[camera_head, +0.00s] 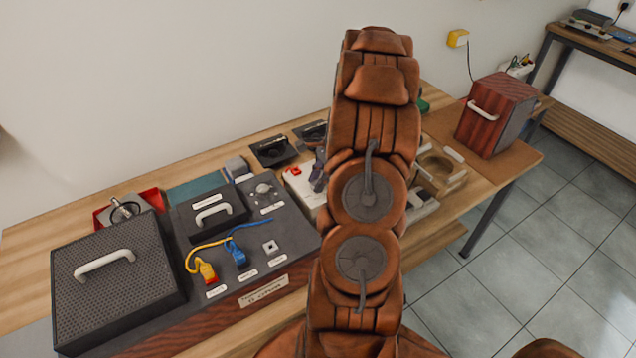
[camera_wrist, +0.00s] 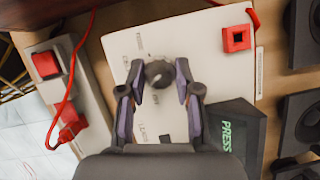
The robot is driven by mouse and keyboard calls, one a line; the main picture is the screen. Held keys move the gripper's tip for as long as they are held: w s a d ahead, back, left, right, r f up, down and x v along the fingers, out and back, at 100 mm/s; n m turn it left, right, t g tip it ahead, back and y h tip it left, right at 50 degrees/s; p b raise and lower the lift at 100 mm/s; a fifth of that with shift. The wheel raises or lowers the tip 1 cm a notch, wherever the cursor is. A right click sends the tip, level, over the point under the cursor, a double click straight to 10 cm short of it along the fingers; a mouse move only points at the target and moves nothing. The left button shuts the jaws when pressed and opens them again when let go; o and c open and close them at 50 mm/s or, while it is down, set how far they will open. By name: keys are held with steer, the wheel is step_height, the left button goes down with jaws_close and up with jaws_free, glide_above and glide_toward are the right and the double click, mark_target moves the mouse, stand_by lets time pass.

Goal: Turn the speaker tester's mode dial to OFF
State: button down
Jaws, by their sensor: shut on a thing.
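The speaker tester (camera_wrist: 205,60) is a white panel with a dark round mode dial (camera_wrist: 158,73) on it. Small labels ring the dial, too blurred to read, so I cannot tell which mode it points at. My gripper (camera_wrist: 159,80) is shut on the dial, one finger on each side. In the head view, the tester (camera_head: 296,185) lies on the bench, partly hidden by my arm. My gripper (camera_head: 320,168) shows only in part there, and the dial is hidden. A red square socket (camera_wrist: 236,38) sits at the panel's upper right.
Dark speakers (camera_wrist: 300,110) stand right. A dark control box (camera_head: 290,240) and wooden cabinet (camera_head: 497,110) flank the tester.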

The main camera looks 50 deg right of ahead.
steer(key=n+b, duration=0.1)
steer(key=n+g+b, duration=0.1)
steer(key=n+b, duration=0.1)
steer(key=n, duration=0.1)
steer(key=shift+w+f+g+y, duration=0.15)
steer(key=shift+f+g+y, duration=0.1)
steer(key=shift+g+y, duration=0.05)
steer(key=shift+r+n+g+b, duration=0.15)
steer(key=shift+n+g+b, duration=0.35)
steer(key=shift+n+b, duration=0.8)
steer(key=c, duration=0.8)
jaws_free()
steer(key=shift+r, duration=0.1)
steer(key=v, duration=1.2)
